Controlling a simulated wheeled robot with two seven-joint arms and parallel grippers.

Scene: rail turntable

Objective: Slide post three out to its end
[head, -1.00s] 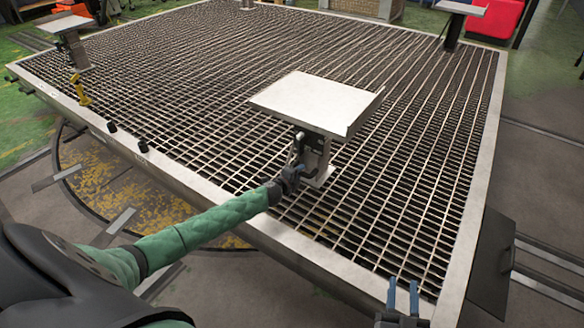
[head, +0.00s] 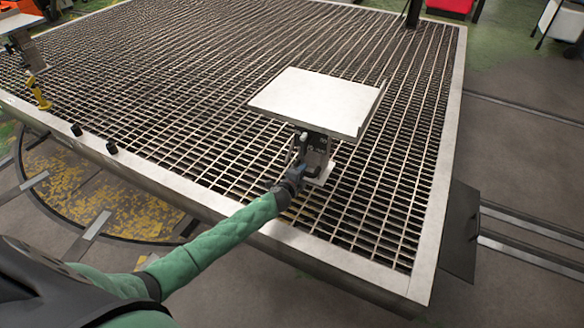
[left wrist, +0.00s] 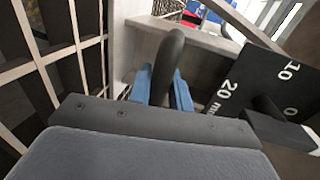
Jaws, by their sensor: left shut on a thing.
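The post (head: 318,160) stands upright on the grated deck, with a flat pale tray top (head: 315,100) that has a raised lip on its right side. No number on it can be read. My left gripper (head: 294,178) is low at the post's near side, shut on a dark handle. In the left wrist view the blue fingers (left wrist: 165,88) sit either side of this curved black handle (left wrist: 172,50). A black plate (left wrist: 262,85) with white marks, including 20 and 10, is just right of the fingers. My right gripper is out of view.
The deck has a pale metal rim (head: 437,215), and its near right corner is close. A yellow piece (head: 40,93) and another post (head: 25,45) stand at the far left. The grating around the held post is clear.

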